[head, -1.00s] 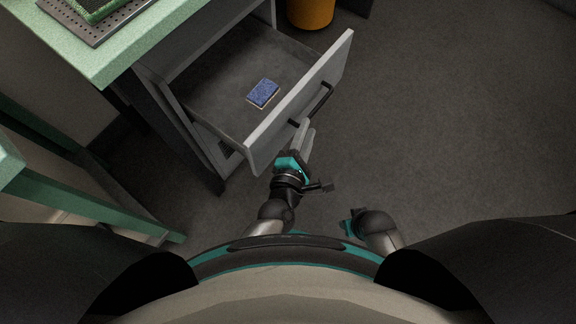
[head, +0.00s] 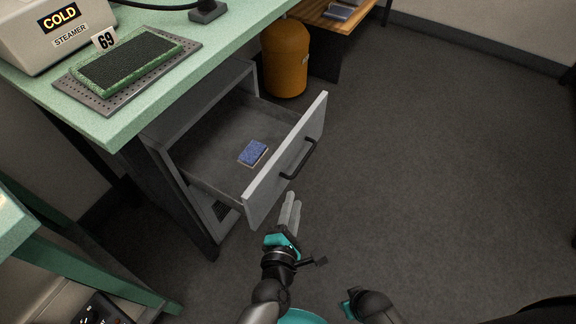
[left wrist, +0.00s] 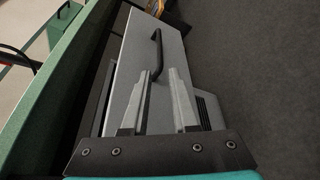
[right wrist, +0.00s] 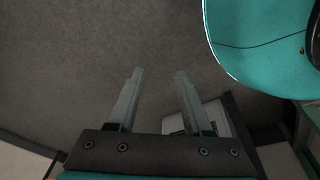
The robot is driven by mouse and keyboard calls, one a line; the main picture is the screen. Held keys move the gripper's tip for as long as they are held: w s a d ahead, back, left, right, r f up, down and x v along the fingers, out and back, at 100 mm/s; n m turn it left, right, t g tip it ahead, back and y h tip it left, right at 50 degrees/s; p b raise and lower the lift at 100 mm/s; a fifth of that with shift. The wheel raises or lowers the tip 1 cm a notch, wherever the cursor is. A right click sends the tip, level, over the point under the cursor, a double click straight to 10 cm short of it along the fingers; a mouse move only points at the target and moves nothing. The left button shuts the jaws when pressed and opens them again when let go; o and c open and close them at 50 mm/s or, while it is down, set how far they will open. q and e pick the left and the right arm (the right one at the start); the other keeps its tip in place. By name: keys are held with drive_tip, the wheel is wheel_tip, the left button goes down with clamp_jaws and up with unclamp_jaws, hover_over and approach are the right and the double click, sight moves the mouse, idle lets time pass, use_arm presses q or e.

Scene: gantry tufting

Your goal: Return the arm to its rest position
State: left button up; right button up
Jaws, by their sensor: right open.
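My left gripper (head: 291,198) is in front of the open drawer (head: 292,160), just below its black handle (head: 299,160) in the head view. Its grey fingers are apart with nothing between them. In the left wrist view, the left gripper (left wrist: 160,74) points at the drawer front (left wrist: 128,75), and the handle (left wrist: 157,52) lies beyond the fingertips, apparently clear of them. My right arm shows at the bottom of the head view, its fingers hidden there. In the right wrist view, the right gripper (right wrist: 159,73) is open and empty over dark floor.
A blue sponge-like block (head: 253,152) lies in the drawer. The green table (head: 150,122) carries a tufted pad (head: 128,62) on a perforated plate and a steamer box (head: 50,35). An orange bin (head: 285,62) stands behind the drawer. The floor (head: 430,150) to the right is clear.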

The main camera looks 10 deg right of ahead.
use_arm(q)
drive_tip(key=s+a+f+m+g+y+p, duration=0.1)
drive_tip(key=s+a+f+m+g, duration=0.3)
drive_tip(key=s+a+f+m, duration=0.4)
drive_tip(key=s+a+f+m+g+y+p, duration=0.1)
drive_tip(key=s+a+f+m+g+p, duration=0.15)
drive_tip(key=a+f+m, duration=0.55)
drive_tip(key=s+a+f+m+g+y, duration=0.1)
drive_tip(key=s+a+f+m+g, duration=0.2)
drive_tip(key=s+a, duration=0.3)
drive_tip(key=s+a+f+m+g+y, duration=0.2)
drive_tip(key=s+a+f+m+g, duration=0.1)
drive_tip(key=s+a, duration=0.4)
wheel_tip(320, 180, down, 3)
drive_tip(key=s+m, duration=0.1)
drive_tip(key=s, duration=0.1)
drive_tip(key=shift+s+r+p, duration=0.15)
drive_tip(key=shift+s+p, duration=0.15)
drive_tip(key=shift+p, duration=0.1)
use_arm(e)
drive_tip(key=s+d+f, duration=0.2)
drive_tip(key=s+d, duration=0.2)
drive_tip(key=s, duration=0.3)
drive_tip(key=shift+d, duration=0.2)
